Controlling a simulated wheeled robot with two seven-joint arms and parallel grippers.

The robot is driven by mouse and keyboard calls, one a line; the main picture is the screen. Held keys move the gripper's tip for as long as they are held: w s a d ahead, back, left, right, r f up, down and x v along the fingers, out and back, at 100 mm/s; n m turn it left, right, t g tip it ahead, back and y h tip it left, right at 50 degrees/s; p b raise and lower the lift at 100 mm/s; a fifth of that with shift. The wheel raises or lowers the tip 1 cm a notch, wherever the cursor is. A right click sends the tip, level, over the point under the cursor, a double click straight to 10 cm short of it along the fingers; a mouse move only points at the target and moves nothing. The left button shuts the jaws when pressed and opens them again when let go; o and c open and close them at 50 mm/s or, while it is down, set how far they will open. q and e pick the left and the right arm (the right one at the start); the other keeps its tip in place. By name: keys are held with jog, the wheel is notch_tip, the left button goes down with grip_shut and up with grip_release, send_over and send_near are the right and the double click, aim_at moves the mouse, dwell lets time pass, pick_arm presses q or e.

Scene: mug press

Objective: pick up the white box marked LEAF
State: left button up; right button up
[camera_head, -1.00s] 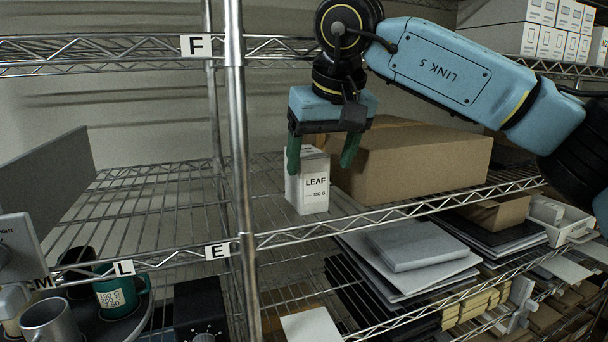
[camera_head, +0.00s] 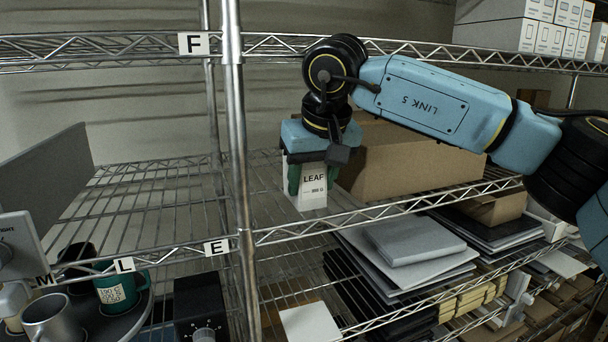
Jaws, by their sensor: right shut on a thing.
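The white box marked LEAF (camera_head: 312,198) stands upright on the wire shelf near its front edge, to the right of the metal post. My right gripper (camera_head: 313,182) comes down from above, with its green fingers on either side of the box, shut on it. The top of the box is hidden by the gripper. The box bottom appears to be at shelf level; I cannot tell whether it is lifted. My left gripper is not in view.
A large cardboard box (camera_head: 415,163) is close on the right of the LEAF box. A metal post (camera_head: 237,140) stands to the left. Another shelf rail (camera_head: 420,48) runs above. The wire shelf (camera_head: 150,205) left of the post is mostly clear. Mugs, including a green one (camera_head: 117,292), stand at lower left.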

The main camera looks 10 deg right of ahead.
jog(key=c, duration=0.3)
jog(key=shift+r, duration=0.15)
